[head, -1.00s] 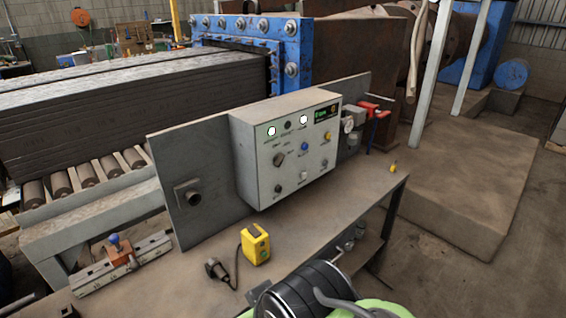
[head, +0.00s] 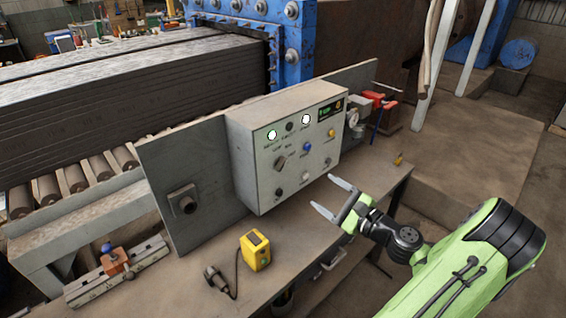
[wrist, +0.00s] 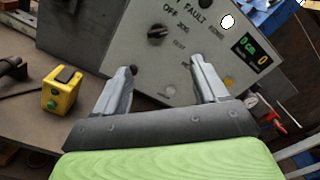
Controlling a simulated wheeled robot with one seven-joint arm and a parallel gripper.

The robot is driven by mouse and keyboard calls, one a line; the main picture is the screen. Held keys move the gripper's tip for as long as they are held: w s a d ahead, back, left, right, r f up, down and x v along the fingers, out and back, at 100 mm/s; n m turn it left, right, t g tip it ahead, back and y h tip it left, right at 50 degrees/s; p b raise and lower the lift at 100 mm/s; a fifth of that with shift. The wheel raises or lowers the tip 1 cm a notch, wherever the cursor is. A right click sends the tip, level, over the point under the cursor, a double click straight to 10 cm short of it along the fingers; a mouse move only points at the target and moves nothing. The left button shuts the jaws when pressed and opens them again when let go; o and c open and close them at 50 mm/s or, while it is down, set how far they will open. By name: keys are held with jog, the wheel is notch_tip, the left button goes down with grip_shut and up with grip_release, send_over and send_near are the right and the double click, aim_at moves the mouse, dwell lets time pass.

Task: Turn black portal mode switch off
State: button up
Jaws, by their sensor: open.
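The grey control box (head: 292,150) stands upright on the workbench, its front panel facing me. The black mode switch (head: 281,163) is a rotary knob at the panel's left middle. In the wrist view the black switch (wrist: 158,32) shows beyond the fingers, below the word OFF and other small labels. Its exact pointing direction is hard to tell. My gripper (head: 322,194) is open and empty, in front of the panel's lower right. In the wrist view its fingertips (wrist: 163,64) are spread apart below the switch, not touching it.
A yellow button box (head: 255,251) with a black cable lies on the bench (head: 215,240) front. A red-handled valve (head: 380,100) is right of the box.

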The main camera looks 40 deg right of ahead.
aim_at(283, 166)
jog(key=w, duration=1.5)
jog(key=shift+w+a+p, duration=0.25)
jog(key=shift+a+p, duration=0.05)
jog(key=shift+a, duration=0.05)
jog(key=c, duration=1.1)
jog(key=shift+o, duration=0.2)
jog(key=shift+f, duration=0.1)
